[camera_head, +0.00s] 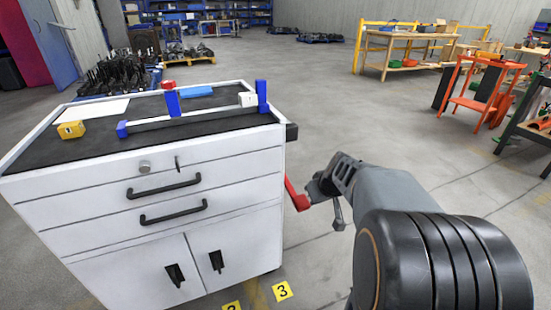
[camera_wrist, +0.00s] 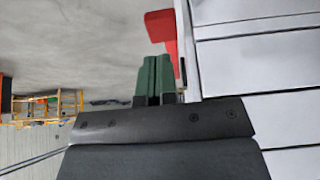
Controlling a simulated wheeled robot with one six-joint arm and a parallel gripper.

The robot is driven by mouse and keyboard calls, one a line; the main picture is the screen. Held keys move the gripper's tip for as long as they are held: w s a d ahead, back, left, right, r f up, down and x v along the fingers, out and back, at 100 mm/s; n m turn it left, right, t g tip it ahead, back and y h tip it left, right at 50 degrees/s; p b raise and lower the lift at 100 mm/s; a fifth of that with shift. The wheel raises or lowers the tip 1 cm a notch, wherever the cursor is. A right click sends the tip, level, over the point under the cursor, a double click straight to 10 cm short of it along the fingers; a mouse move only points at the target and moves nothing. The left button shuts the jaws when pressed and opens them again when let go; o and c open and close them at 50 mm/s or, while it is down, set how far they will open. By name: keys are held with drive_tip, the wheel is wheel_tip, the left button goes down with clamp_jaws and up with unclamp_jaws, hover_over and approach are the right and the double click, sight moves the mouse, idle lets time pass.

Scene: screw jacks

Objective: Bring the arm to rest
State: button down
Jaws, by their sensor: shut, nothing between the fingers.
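My gripper (camera_head: 318,188) is at the right side of the white cabinet (camera_head: 160,212), below the level of its top. In the wrist view the green fingers (camera_wrist: 155,66) lie side by side, shut and empty. A red bar-like part (camera_head: 297,197) shows beside the cabinet, close to the gripper. It also shows in the wrist view (camera_wrist: 160,26), just past the fingertips; I cannot tell whether they touch. My arm reaches in from the lower right of the head view.
The cabinet's dark top carries blue blocks (camera_head: 173,102) with a grey bar, a yellow block (camera_head: 71,129), a red block (camera_head: 168,84) and a white sheet (camera_head: 95,109). An orange stand (camera_head: 478,103) and a yellow-framed workbench (camera_head: 405,65) stand right. Open floor lies between.

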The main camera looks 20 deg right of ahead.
drive_tip(key=s+a+r+p, duration=0.4)
drive_tip(key=a+r+p, duration=0.1)
drive_tip(key=r+p, duration=0.6)
drive_tip(key=s+a+r+g+p, duration=0.1)
drive_tip(key=s+a+r+p, duration=0.3)
drive_tip(key=r+p, duration=0.7)
drive_tip(key=s+a+r+g+p, duration=0.1)
drive_tip(key=s+a+r+p, duration=0.3)
drive_tip(key=r+p, duration=0.7)
drive_tip(key=shift+s+a+r+p, duration=0.35)
drive_tip(key=shift+a+r, duration=0.2)
drive_tip(key=shift+a, duration=0.3)
